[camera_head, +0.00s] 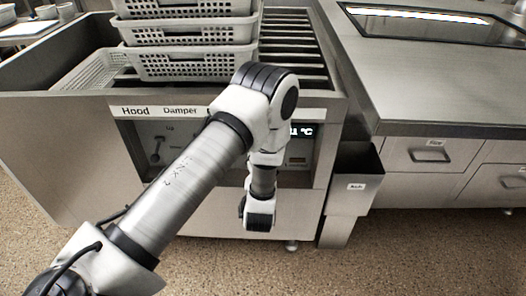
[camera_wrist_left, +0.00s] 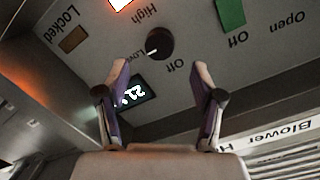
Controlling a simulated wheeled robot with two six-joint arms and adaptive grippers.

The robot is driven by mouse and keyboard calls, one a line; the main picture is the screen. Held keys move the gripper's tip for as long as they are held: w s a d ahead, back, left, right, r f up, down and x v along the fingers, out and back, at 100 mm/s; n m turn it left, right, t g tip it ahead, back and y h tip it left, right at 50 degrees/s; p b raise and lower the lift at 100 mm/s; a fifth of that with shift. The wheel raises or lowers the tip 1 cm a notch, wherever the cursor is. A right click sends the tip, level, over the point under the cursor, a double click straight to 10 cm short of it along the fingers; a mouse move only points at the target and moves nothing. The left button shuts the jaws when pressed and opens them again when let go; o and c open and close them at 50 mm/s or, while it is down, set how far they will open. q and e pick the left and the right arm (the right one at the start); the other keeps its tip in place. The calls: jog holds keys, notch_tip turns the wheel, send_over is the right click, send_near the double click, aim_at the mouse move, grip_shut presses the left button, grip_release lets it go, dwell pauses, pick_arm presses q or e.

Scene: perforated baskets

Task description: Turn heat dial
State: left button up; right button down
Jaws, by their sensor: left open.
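In the left wrist view, upside down, a round black dial (camera_wrist_left: 160,43) with a light pointer mark sits on a grey panel (camera_wrist_left: 190,85). The labels Off, Low and High surround it, and the pointer is by Low. My left gripper (camera_wrist_left: 161,72) is open. Its two fingers point at the panel, one on each side below the dial in the picture, and they appear apart from it. In the head view my left arm crosses in front of the panel and hides the dial; the fingers cannot be made out there. My right gripper is not in view.
A lit temperature display (camera_head: 303,131) is beside the dial. The panel also has a green block (camera_wrist_left: 230,14), an orange light and a Damper lever (camera_head: 157,150). Stacked perforated baskets (camera_head: 190,62) stand on top. A grey bin (camera_head: 356,172) juts out at the right.

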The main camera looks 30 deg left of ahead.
pick_arm(q)
jog(key=v, duration=0.5)
jog(key=shift+s+d, duration=0.15)
jog(key=shift+s, duration=0.15)
